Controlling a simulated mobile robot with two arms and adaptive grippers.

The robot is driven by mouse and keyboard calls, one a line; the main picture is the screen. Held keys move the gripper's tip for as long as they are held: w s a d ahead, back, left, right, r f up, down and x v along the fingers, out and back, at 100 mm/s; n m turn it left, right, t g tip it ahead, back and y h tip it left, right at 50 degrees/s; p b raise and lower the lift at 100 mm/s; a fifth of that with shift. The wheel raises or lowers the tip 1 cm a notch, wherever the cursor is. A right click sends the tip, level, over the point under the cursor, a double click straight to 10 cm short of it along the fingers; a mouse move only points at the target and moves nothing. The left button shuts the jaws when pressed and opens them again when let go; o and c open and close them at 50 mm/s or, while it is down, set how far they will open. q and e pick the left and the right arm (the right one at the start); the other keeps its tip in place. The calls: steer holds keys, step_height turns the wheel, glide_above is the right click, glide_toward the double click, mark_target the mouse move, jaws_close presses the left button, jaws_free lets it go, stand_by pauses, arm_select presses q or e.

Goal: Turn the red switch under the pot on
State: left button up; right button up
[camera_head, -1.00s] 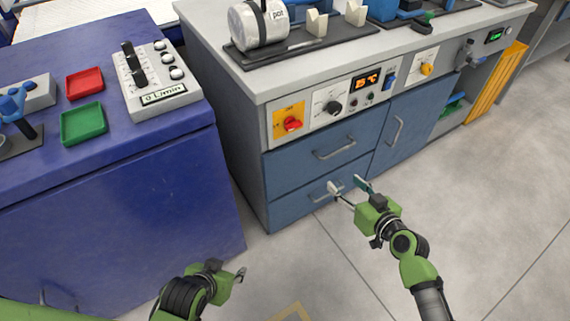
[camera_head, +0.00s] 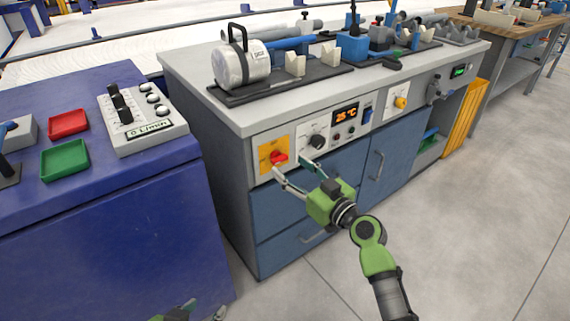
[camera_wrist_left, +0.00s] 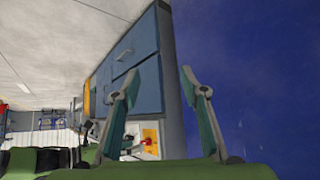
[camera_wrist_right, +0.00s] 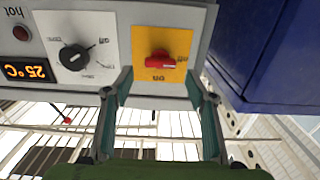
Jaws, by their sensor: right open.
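My left gripper (camera_head: 205,311) is low at the bottom edge of the head view. In the left wrist view its fingers (camera_wrist_left: 160,85) are apart with nothing between them.
A black knob (camera_head: 317,142), a 25 °C display (camera_head: 346,114) and a yellow knob (camera_head: 401,102) are to the right of the switch. Blue drawers (camera_head: 279,209) are below. A blue cabinet (camera_head: 100,235) stands at the left. Open floor lies to the right.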

mark_target(281, 160)
arm_select(q)
steer(key=shift+w+d+r+t, duration=0.2)
steer(key=shift+w+r+t, duration=0.1)
steer(key=shift+w+r, duration=0.15)
steer(key=shift+w+d+r+t, duration=0.2)
steer(key=shift+w+r+t, duration=0.15)
steer(key=shift+w, duration=0.15)
arm_select(e)
steer(key=shift+x, duration=1.8)
steer(key=c, duration=1.1)
